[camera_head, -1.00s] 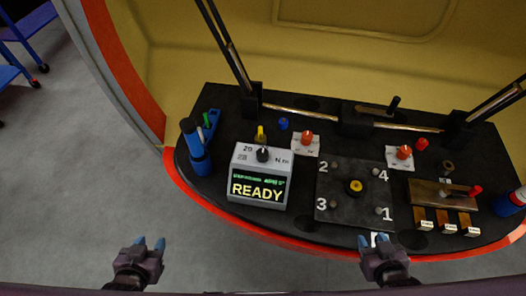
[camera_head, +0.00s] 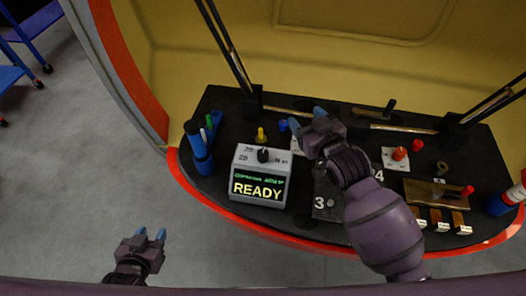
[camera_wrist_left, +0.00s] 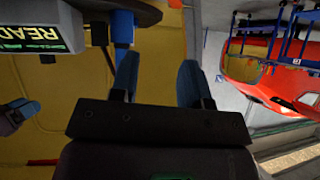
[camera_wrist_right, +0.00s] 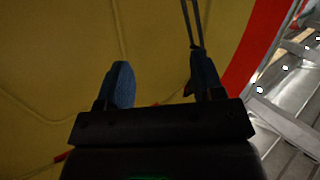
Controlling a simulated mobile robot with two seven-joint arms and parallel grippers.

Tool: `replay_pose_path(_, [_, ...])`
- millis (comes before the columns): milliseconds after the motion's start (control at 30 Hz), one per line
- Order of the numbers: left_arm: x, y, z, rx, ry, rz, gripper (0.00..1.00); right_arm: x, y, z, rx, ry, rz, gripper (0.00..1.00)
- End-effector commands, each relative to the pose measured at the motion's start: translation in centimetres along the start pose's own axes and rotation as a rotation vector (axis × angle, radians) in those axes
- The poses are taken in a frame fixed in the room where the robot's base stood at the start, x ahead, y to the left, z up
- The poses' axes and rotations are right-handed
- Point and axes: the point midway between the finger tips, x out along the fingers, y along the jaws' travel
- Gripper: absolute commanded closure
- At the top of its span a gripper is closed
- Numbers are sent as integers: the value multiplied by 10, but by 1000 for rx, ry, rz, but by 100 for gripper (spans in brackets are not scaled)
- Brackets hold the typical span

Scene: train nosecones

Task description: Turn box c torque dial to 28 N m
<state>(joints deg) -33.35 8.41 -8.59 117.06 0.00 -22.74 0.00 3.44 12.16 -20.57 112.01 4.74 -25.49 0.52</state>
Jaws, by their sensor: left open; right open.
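A grey box (camera_head: 240,208) with a green-lit screen reading READY stands at the left of the black console. On its top sits a small black dial (camera_head: 263,155) beside printed numbers and N m; which value it points at is too small to tell. The box's screen also shows at the upper left of the left wrist view (camera_wrist_left: 35,35). No letter c is legible on it. My right gripper (camera_head: 306,118) is open and empty above the console, right of and beyond the box. My left gripper (camera_head: 150,235) is open and empty in front of the console, off its edge.
A yellow knob (camera_head: 261,134) and a blue cap (camera_head: 283,125) stand behind the box. Blue bottles (camera_head: 197,146) stand left of it. An orange knob (camera_head: 399,153) is at the right. My right arm covers much of the numbered plate.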

Motion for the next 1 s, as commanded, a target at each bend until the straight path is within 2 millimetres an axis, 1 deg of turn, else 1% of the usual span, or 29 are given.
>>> replay_pose_path(33, [-2, 0, -4, -1, 4, -1, 57, 13, -9, -19, -9, 14, -34, 39])
replay_pose_path(200, [-4, -1, -9, -4, 8, -2, 57, 46, -42, -60, -9, 10, -146, 39])
replay_pose_path(400, [-8, -2, -13, -5, 9, -4, 57, 77, -81, -96, -2, -58, -269, 39])
replay_pose_path(500, [-10, -2, -13, -5, 7, -5, 57, 89, -100, -108, 2, -119, -321, 39])
replay_pose_path(633, [-12, -3, -12, -6, 0, -6, 57, 101, -121, -118, 10, -229, -371, 39])
replay_pose_path(767, [-15, -4, -13, -7, -2, -7, 57, 110, -136, -118, 23, -378, -392, 39])
replay_pose_path(867, [-18, -4, -15, -8, -2, -8, 57, 114, -142, -111, 41, -522, -377, 39])
replay_pose_path(967, [-19, -4, -16, -8, -2, -9, 57, 113, -140, -95, 75, -698, -324, 39])
replay_pose_path(1000, [-19, -4, -16, -8, -1, -9, 57, 110, -138, -85, 95, -771, -294, 39])
